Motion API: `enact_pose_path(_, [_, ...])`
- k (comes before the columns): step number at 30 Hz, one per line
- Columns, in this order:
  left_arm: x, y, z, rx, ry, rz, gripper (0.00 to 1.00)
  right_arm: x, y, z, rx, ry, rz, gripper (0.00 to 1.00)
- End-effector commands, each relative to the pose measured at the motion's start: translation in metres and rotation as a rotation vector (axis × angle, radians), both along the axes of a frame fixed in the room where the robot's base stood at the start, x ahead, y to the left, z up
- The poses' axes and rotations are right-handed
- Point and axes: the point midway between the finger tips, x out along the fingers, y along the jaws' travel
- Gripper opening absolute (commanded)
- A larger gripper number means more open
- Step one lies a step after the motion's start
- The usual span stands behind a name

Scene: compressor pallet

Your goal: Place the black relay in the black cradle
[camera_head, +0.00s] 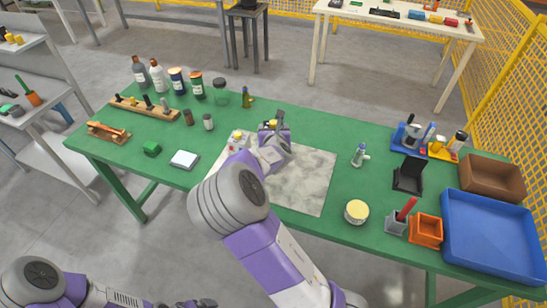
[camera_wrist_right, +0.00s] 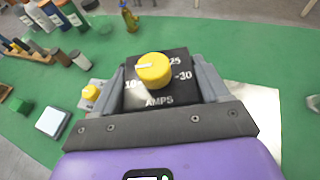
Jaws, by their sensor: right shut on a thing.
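The black relay (camera_wrist_right: 158,88), a dark block with a yellow knob and white "AMPS" lettering, sits between the fingers of my right gripper (camera_wrist_right: 165,85). In the head view the right gripper (camera_head: 275,138) is over the back edge of the grey mat, and the relay is mostly hidden by the hand. The black cradle (camera_head: 409,175), with a tall upright back, stands on the green table to the right of the mat, well apart from the gripper. My left gripper (camera_head: 190,303) shows only in part at the bottom edge, and its fingers are unclear.
A pale block with a yellow knob (camera_head: 237,139) stands just left of the right gripper. A small bottle (camera_head: 360,155) and a round yellow-topped tin (camera_head: 356,211) stand between mat and cradle. Grey and orange (camera_head: 426,229) holders, blue tray (camera_head: 490,235) and brown bin (camera_head: 491,177) fill the right end.

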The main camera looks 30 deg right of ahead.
Motion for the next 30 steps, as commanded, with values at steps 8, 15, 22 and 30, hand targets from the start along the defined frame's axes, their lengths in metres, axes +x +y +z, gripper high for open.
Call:
enact_pose_path(8, [0.0,0.0,-0.013,0.0,0.0,0.0,1.0,0.0,0.0,-0.039,-0.001,0.0,0.0,0.31])
enact_pose_path(15, [0.0,0.0,-0.025,0.0,-0.001,0.0,1.0,-0.001,0.0,-0.077,0.0,0.001,0.0,0.31])
enact_pose_path(22, [0.0,0.0,-0.025,0.0,0.0,0.0,1.0,0.0,0.001,-0.082,-0.002,-0.003,0.002,0.31])
enact_pose_path(30, [0.0,0.0,-0.028,0.0,-0.001,0.0,1.0,0.0,0.001,-0.086,-0.001,0.0,0.003,0.82])
